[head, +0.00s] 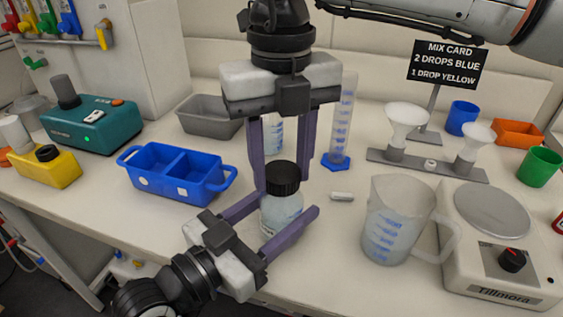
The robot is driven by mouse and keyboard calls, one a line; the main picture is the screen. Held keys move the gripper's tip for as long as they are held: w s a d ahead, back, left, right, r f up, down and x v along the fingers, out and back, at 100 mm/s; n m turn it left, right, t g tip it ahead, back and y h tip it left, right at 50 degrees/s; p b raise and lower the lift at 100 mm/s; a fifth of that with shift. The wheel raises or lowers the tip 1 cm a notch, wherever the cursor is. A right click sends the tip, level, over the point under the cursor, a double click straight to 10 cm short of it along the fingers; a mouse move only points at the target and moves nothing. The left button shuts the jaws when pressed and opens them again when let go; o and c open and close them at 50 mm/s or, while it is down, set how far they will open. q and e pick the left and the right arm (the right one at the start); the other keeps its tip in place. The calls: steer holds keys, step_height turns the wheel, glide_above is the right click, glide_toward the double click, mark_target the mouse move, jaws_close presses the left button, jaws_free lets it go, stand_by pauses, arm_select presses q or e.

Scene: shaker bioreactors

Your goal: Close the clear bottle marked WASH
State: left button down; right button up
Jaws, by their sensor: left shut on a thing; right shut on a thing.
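A clear bottle (281,212) with pale bluish contents stands upright near the table's front. Its label is mostly hidden, so I cannot read the mark. A black ribbed cap (283,178) sits at the bottle's mouth; I cannot tell whether it is screwed down. My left gripper (288,205) comes in from the lower left, shut on the bottle's body, one purple finger on each side. My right gripper (282,174) points down from above, its fingers shut on the cap.
A clear measuring jug (392,222) and a scale (490,210) stand to the right. A blue two-part tray (178,174) is at left. A measuring cylinder (342,125), a funnel stand (425,166) and a grey tray (208,118) are behind. A small white bar (342,197) lies near the bottle.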

steer(key=o, duration=1.2)
steer(key=shift+r, duration=0.1)
step_height(320, 180, up, 12)
steer(key=shift+f, duration=0.1)
arm_select(q)
steer(key=c, duration=0.6)
jaws_free()
